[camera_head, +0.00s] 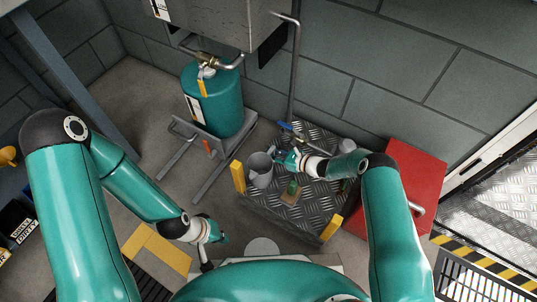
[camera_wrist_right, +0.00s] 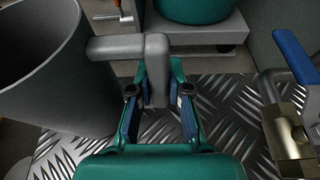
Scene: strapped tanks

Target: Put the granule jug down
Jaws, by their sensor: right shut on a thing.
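The granule jug (camera_head: 262,172) is a grey, open-topped vessel at the left part of the chequer-plate platform (camera_head: 318,212). In the right wrist view the jug (camera_wrist_right: 58,75) is at the left and looks upright. Its handle (camera_wrist_right: 157,70) is between the blue-padded fingers of my right gripper (camera_wrist_right: 157,95), which is shut on it. My right gripper (camera_head: 281,160) is beside the jug in the head view. I cannot tell whether the jug's base touches the plate. My left gripper (camera_head: 208,262) is low at the left, away from the jug; its fingers are unclear.
A teal tank (camera_head: 213,100) stands on a grey stand behind the platform. A blue-levered valve (camera_wrist_right: 285,110) is close right of my right gripper. Yellow posts (camera_head: 238,176) edge the platform. A red box (camera_head: 408,170) is at the right.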

